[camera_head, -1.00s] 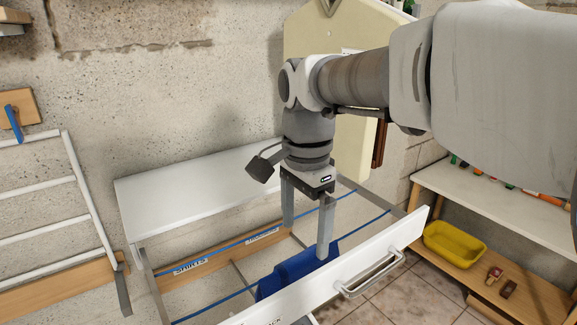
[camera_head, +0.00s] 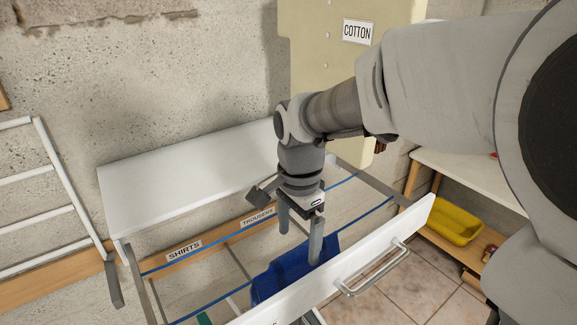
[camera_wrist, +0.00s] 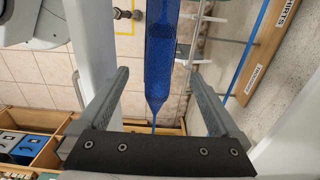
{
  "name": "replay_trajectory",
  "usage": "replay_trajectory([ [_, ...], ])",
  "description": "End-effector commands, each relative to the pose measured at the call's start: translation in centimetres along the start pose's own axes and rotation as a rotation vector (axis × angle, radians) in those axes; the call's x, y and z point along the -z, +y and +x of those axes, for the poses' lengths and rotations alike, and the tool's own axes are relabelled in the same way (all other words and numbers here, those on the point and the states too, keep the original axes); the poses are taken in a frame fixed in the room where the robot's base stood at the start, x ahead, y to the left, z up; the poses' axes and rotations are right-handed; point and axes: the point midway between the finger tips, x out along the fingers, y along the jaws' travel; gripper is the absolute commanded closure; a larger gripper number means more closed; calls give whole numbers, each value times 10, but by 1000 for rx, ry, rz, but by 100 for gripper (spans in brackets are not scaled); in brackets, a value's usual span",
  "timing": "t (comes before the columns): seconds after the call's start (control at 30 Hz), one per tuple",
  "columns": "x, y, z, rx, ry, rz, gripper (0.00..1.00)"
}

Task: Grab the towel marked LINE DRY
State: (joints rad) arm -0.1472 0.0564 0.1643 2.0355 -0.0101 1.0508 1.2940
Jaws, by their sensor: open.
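A blue towel (camera_head: 290,275) hangs over a blue line inside the pulled-out rack behind its white front. It also shows in the wrist view (camera_wrist: 161,50) as a narrow blue strip. No LINE DRY marking can be read on it in these views. My gripper (camera_head: 300,248) points down above the rack at the towel, with its fingers apart. In the wrist view the towel lies between the two fingers (camera_wrist: 158,80), with a gap on each side. I cannot tell how far below the fingertips it is.
The white rack front (camera_head: 345,270) with its handle (camera_head: 372,268) stands close to the gripper. Blue lines run beside labels SHIRTS (camera_head: 184,251) and TROUSERS (camera_head: 258,217). A COTTON board (camera_head: 330,60) is behind. A yellow tub (camera_head: 452,222) sits on a shelf at right.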

Motion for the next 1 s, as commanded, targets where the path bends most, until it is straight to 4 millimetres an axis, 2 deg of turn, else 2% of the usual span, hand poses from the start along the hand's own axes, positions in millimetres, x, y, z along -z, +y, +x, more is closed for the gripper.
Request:
replay_trajectory([
  [0.1, 0, 0, 18, -3, -1, -1, 1],
  [0.37, 0, 1, 36, -3, 0, -1, 1],
  [0.63, 1, 2, 74, -4, -1, -1, 1],
  [0.93, 2, 1, 80, 0, 1, -1, 1],
  [1.0, 2, 1, 80, 0, 1, -1, 12],
])
